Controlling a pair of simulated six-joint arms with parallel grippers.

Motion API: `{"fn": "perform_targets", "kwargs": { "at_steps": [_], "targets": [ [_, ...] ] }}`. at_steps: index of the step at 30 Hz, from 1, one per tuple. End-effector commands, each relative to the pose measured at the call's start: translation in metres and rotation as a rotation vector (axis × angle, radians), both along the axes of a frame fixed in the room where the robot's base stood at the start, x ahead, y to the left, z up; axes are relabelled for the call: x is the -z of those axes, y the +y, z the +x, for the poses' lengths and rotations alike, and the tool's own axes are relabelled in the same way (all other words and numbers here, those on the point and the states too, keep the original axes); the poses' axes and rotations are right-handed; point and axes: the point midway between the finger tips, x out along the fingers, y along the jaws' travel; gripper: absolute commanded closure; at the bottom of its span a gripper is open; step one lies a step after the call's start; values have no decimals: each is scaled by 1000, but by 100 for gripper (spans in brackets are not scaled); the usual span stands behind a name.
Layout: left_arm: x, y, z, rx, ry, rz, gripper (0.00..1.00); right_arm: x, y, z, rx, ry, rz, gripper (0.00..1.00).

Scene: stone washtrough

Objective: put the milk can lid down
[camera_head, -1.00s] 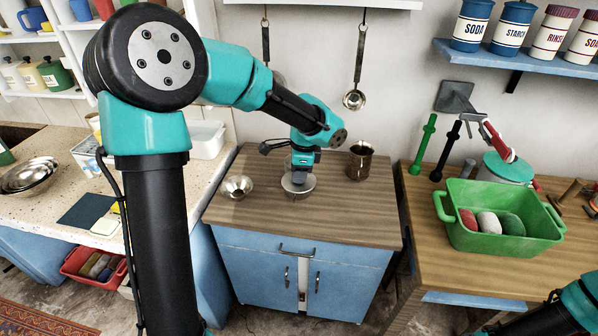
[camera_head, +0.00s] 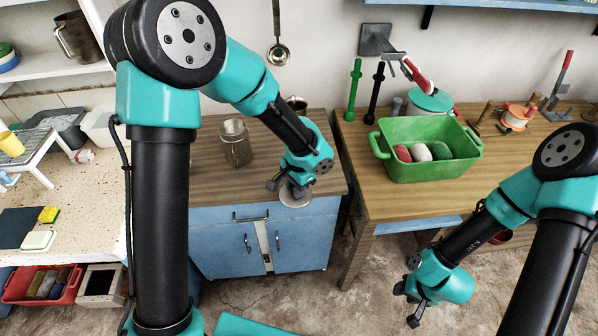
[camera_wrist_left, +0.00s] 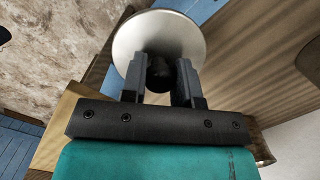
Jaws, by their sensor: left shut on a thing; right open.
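The milk can lid (camera_head: 295,197) is a pale round metal disc with a dark knob. My left gripper (camera_head: 290,183) is shut on the knob, which also shows between the fingers in the left wrist view (camera_wrist_left: 165,72). The lid (camera_wrist_left: 158,28) is at the front right of the wooden cabinet top (camera_head: 210,182), near its front edge. I cannot tell whether it touches the wood. An open metal can (camera_head: 236,145) stands upright to the lid's left and farther back. My right gripper (camera_head: 407,305) is open and empty, low over the floor in front of the right-hand table.
A second dark metal vessel (camera_head: 297,103) stands at the back, partly behind my left arm. The right-hand table holds a green tub (camera_head: 430,165) with several coloured pieces. A gap separates cabinet and table. Wood between the can and the lid is clear.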

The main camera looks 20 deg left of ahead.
Motion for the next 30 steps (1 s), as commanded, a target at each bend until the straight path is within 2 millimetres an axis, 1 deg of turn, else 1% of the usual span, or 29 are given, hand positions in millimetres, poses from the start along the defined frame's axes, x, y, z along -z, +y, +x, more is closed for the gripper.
{"fn": "perform_targets", "kwargs": {
  "at_steps": [1,5,13,17,20,30],
  "targets": [
    [4,-5,-2,-10,3,0,95,0,0,0,0,0,0,57],
    [9,-11,-5,-31,3,-1,95,0,0,0,0,0,0,57],
    [9,-11,-5,-31,2,-1,95,0,0,0,0,0,0,57],
    [9,-9,1,-32,2,-1,95,0,0,0,0,0,0,57],
    [11,-6,14,-33,2,-1,95,0,0,0,0,0,0,57],
    [18,14,80,-34,1,-2,95,0,0,0,0,0,0,57]
  ]
}}
